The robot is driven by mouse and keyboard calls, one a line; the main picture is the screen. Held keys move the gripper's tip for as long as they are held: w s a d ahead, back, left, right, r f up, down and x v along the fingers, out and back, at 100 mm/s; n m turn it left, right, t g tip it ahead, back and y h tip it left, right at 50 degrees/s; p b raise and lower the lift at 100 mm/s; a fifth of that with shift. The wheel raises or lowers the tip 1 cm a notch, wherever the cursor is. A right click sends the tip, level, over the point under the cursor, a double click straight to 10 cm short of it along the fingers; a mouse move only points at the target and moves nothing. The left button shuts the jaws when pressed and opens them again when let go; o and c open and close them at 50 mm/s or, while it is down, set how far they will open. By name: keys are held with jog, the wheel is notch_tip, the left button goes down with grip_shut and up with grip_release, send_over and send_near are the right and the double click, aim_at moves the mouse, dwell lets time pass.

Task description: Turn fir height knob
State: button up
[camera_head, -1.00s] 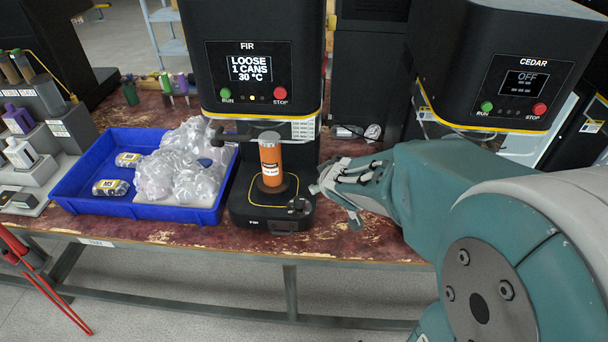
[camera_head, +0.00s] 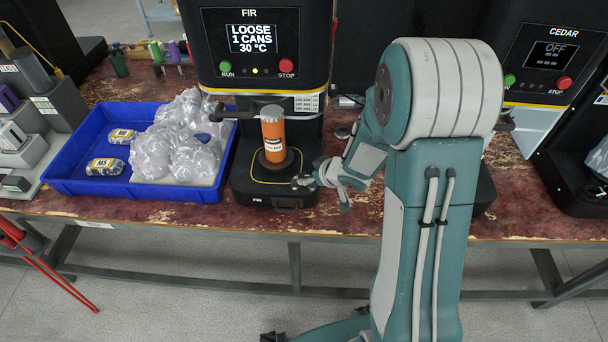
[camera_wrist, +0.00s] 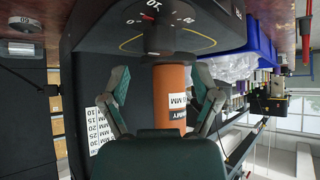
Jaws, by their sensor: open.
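The FIR machine (camera_head: 263,50) has a lit screen reading LOOSE, 1 CANS, 30 °C. In the wrist view, upside down, a dark knob (camera_wrist: 165,12) with a red mark and printed numbers shows at the top edge, partly cut off. An orange can (camera_head: 273,137) stands upright on the base's round pedestal. My gripper (camera_head: 326,182) is open and empty, just right of the knob. In the wrist view its fingers (camera_wrist: 161,80) are spread, with the can beyond them.
A blue tray (camera_head: 133,190) with clear plastic bags and small labelled packs stands left of the machine. A dark bar (camera_head: 232,114) juts out near the can top. The CEDAR machine (camera_head: 548,60), reading OFF, is at the right. The table's front edge is close below.

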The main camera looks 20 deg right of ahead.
aim_at(304, 176)
jog(key=shift+x, duration=2.15)
jog(key=shift+c, duration=0.4)
grip_shut()
